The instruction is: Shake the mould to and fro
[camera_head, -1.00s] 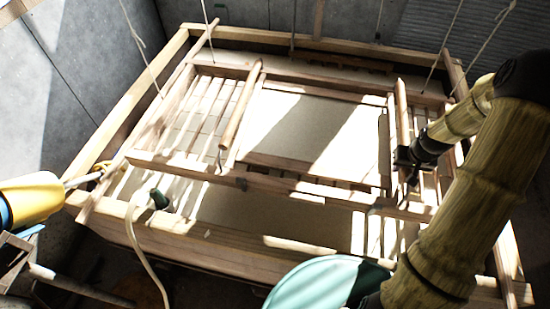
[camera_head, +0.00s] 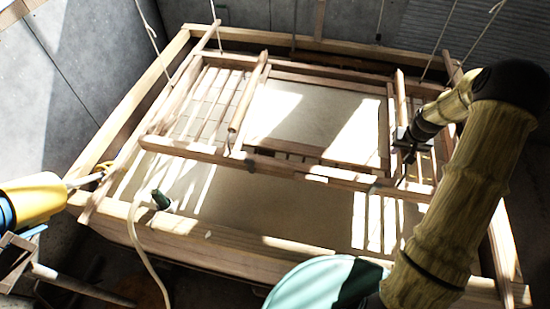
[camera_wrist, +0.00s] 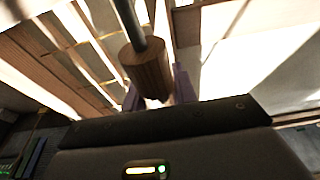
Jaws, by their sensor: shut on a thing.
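The mould (camera_head: 290,166) is a wooden frame with a pale sheet (camera_head: 325,115) in its middle, hung on cords over a large wooden vat (camera_head: 220,252). Two round wooden handles lie across it, a left one (camera_head: 249,92) and a right one (camera_head: 401,98). My gripper (camera_head: 403,150) is at the near end of the right handle. In the wrist view my gripper (camera_wrist: 150,98) is shut on a round wooden bar (camera_wrist: 146,68), which matches that handle. The fingertips are partly hidden behind the bar.
White cords (camera_head: 451,38) run up from the mould. The vat's rim surrounds it, with pale liquid showing in front. A green nozzle with a hose (camera_head: 160,199) rests on the near rim. A yellow object (camera_head: 38,203) stands at the left, and a teal round thing (camera_head: 318,283) at the front.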

